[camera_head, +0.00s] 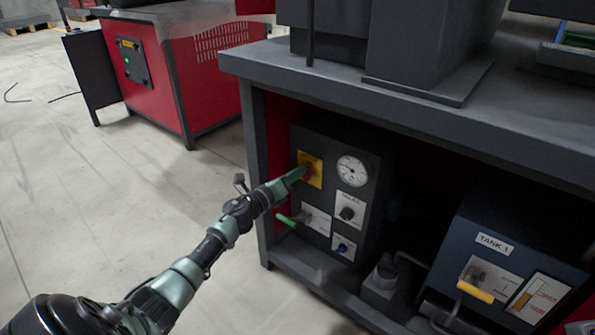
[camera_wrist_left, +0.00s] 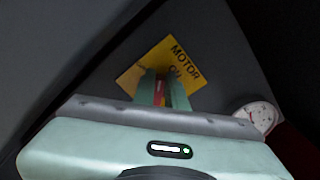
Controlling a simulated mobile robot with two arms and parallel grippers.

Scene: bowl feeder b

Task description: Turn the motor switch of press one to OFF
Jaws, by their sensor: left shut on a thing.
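The motor switch (camera_head: 308,172) is a red knob on a yellow plate (camera_head: 315,164) at the upper left of a dark control box under the press table. In the left wrist view the yellow plate (camera_wrist_left: 154,58) reads MOTOR, and a small red part of the switch (camera_wrist_left: 159,92) shows between my fingers. My left gripper (camera_head: 302,173) is shut on the switch; its fingers also show in the left wrist view (camera_wrist_left: 163,88). The fingers hide most of the knob, so I cannot tell its exact setting. My right gripper is not in view.
A round gauge (camera_head: 352,171) sits right of the switch. A black knob (camera_head: 347,213), a blue knob (camera_head: 342,248) and a green-handled lever (camera_head: 288,220) are below. The tank box (camera_head: 495,245) with a yellow handle stands at right. The table edge (camera_head: 400,128) overhangs. Open floor lies left.

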